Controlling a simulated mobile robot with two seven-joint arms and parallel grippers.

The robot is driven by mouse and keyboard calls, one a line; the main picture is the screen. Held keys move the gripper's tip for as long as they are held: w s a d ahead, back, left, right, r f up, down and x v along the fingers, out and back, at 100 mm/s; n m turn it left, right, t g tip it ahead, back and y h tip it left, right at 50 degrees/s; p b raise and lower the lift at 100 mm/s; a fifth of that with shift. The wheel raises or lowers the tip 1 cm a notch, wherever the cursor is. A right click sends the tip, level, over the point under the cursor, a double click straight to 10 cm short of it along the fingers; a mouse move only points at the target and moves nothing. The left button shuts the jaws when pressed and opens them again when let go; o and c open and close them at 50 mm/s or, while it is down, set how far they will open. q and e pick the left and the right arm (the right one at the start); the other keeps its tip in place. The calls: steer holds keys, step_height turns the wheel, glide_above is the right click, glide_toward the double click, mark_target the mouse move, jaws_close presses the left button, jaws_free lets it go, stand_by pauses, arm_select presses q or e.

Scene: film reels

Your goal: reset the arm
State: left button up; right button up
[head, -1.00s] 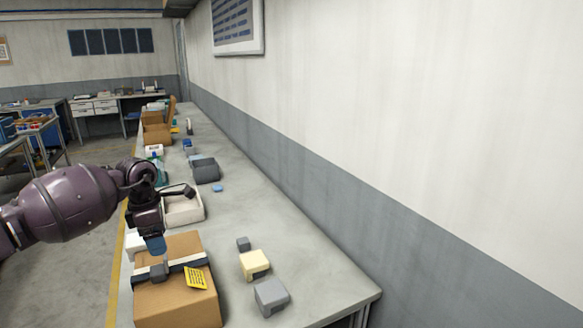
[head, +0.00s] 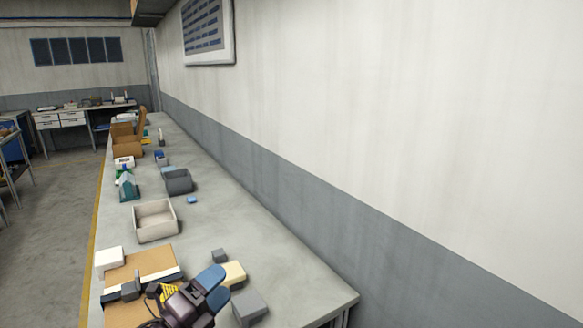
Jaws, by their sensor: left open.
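My left gripper (head: 216,287) shows at the bottom of the head view, dark purple with two blue fingertips. The fingertips stand apart and nothing is seen between them. The gripper is in front of the cardboard box (head: 141,261) and hides part of it and its yellow label. The fingertips overlap the view of a cream block (head: 234,270) and come close to a grey block (head: 249,306); I cannot tell whether they touch. Most of my left arm is out of view. My right gripper is not in view.
The long grey bench (head: 285,268) runs along the wall. It holds an empty beige open bin (head: 154,221), a dark grey bin (head: 179,181), a small blue piece (head: 192,200), a white box (head: 108,262) and a small dark block (head: 219,255). The bench's right part is clear.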

arm_select(q)
steer(key=s+a+f+n+g+y, duration=0.1)
steer(key=s+a+f+n+y, duration=0.5)
steer(key=n, duration=0.4)
steer(key=s+a+f+n+g+y, duration=0.1)
steer(key=s+a+f+n+y, duration=0.25)
steer(key=a+n+y, duration=0.4)
steer(key=s+f+n+g, duration=0.4)
steer(key=s+n+g, duration=0.1)
steer(key=s, duration=0.5)
steer(key=s+f+n+g, duration=0.3)
steer(key=s+n+g, duration=0.2)
steer(key=s, duration=0.6)
steer(key=w+f+t, duration=0.7)
steer(key=f, duration=0.3)
steer(key=shift+w+d+f+t+h, duration=0.2)
steer(key=shift+w+t+h, duration=0.1)
steer(key=shift+t+h, duration=0.1)
steer(key=shift+m, duration=0.25)
